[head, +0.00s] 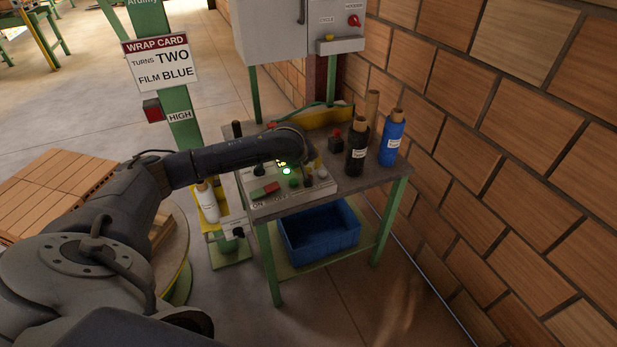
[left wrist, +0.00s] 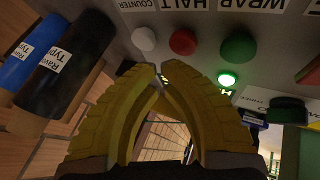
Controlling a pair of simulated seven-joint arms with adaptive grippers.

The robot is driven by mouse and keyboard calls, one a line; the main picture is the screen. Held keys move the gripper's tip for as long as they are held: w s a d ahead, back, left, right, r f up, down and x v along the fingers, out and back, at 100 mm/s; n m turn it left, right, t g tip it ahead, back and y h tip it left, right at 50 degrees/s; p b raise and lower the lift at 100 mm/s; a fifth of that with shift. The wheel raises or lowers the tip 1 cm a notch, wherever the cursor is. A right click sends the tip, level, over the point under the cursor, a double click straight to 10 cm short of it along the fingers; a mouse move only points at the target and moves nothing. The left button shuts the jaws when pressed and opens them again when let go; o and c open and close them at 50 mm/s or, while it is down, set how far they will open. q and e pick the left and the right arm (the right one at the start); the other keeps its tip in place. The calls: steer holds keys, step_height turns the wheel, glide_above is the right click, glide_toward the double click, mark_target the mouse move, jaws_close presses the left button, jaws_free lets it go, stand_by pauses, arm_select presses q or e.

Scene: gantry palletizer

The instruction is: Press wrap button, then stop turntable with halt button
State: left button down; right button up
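The control panel (head: 262,208) lies on the grey bench. In the left wrist view it appears upside down, with a green button (left wrist: 238,48) at the WRAP label, a red button (left wrist: 183,41) at HALT and a white button (left wrist: 143,38) at COUNTER. A small green lamp (left wrist: 228,79) glows near the green button. My left gripper (left wrist: 164,68) has its yellow fingertips together and empty, close to the panel, apart from the buttons in the picture. In the head view my left arm partly hides it. The turntable (head: 181,270) is mostly behind my arm. My right gripper is out of view.
A blue bin (head: 320,240) sits below. A wrap card (head: 160,62) reads turns two, film blue. A brick wall (head: 500,150) bounds the right.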

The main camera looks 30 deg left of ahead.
arm_select(q)
steer(key=shift+f, duration=1.1)
stand_by(2.6)
steer(key=shift+r, duration=0.95)
steer(key=shift+r, duration=2.5)
